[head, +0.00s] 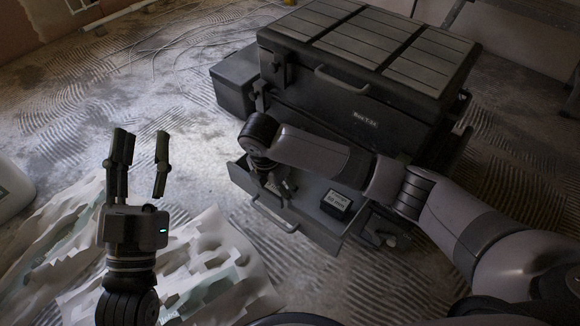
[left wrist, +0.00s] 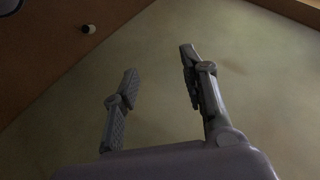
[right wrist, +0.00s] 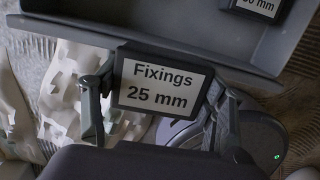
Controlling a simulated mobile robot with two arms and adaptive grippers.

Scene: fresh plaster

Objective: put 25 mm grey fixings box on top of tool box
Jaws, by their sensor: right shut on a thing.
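The 25 mm grey fixings box (right wrist: 160,85) is a small dark box with a white label reading "Fixings 25 mm". My right gripper (right wrist: 162,92) is shut on it, one finger on each side. In the head view my right gripper (head: 276,184) points down by the open drawer, mostly hidden by its arm; I cannot make out the box there. The tool box (head: 350,107) is large and dark grey with a closed, ribbed top that shows nothing on it. My left gripper (head: 140,150) is open and empty, pointing up, away from the tool box.
The open drawer (head: 311,224) sticks out at the front of the tool box. Another labelled box (head: 336,205) lies in it, also partly seen in the right wrist view (right wrist: 256,8). A crumpled pale sheet (head: 215,265) covers the floor at lower left. Floor beyond is mostly clear.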

